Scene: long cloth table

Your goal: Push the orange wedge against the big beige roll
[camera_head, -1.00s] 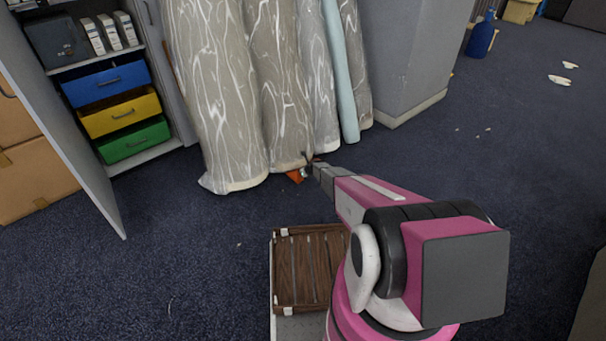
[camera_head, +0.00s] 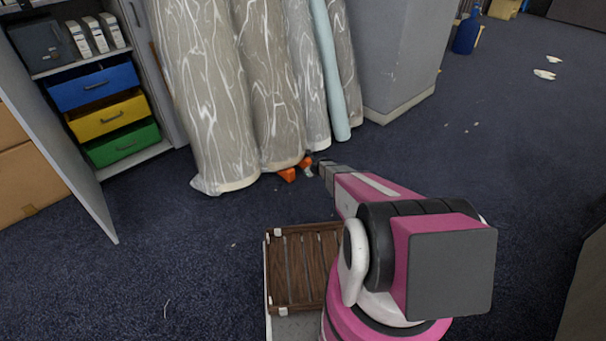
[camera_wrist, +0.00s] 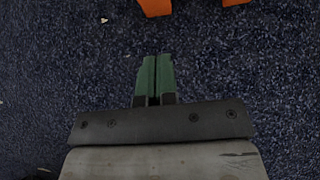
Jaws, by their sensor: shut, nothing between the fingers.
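Two orange pieces lie on the floor at the foot of the rolls: an orange wedge (camera_head: 287,175) at the left and a second orange piece (camera_head: 306,162) behind it to the right. I cannot tell whether either touches a roll. The big beige roll (camera_head: 205,100), veined white, leans at the left of the row. My gripper (camera_head: 322,166) is low, just right of the orange pieces. In the wrist view its green fingers (camera_wrist: 155,75) are together and empty, with bare carpet between them and the two orange parts (camera_wrist: 155,6) at the top edge.
More veined rolls and a pale blue roll (camera_head: 330,70) stand to the right of the big one, beside a grey column (camera_head: 395,60). An open cabinet with coloured drawers (camera_head: 122,146) is at left.

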